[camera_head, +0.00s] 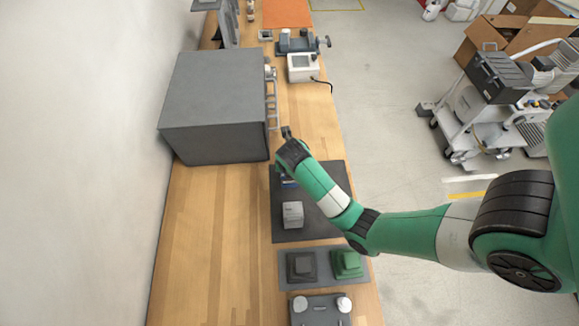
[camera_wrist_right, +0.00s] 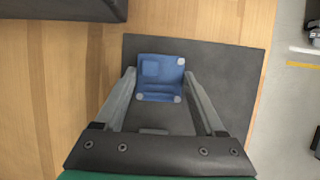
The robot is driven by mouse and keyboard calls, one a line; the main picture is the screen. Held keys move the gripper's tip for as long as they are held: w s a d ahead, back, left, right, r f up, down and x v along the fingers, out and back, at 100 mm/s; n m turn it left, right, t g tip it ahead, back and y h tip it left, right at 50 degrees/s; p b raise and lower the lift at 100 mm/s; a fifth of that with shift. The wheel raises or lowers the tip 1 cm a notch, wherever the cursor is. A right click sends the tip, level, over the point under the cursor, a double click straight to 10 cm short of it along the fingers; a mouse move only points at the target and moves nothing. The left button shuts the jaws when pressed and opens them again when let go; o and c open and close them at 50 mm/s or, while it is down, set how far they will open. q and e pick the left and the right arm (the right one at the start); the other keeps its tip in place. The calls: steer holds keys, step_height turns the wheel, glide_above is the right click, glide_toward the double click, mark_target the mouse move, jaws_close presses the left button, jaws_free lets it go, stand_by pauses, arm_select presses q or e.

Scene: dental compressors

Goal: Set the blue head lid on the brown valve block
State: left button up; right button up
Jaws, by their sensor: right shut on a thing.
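The blue head lid (camera_wrist_right: 160,77) is a square blue part with pale round spots at its corners. It sits between the two fingers of my right gripper (camera_wrist_right: 160,80), which is shut on it above or on the dark mat (camera_wrist_right: 225,75); I cannot tell the height. I cannot make out a brown valve block in either view. My left gripper is not in view.
A grey block (camera_head: 292,215) stands on the dark mat (camera_head: 318,225). Nearer are a tray (camera_head: 325,271) with a dark block (camera_head: 301,266) and a green block (camera_head: 347,264). A large grey box (camera_head: 215,100) stands at the back left. Bare wooden bench (camera_head: 215,240) lies left of the mat.

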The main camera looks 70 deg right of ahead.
stand_by(0.4)
steer(key=o, duration=1.5)
steer(key=shift+f, duration=0.1)
step_height(320, 180, up, 7)
steer(key=p, duration=0.7)
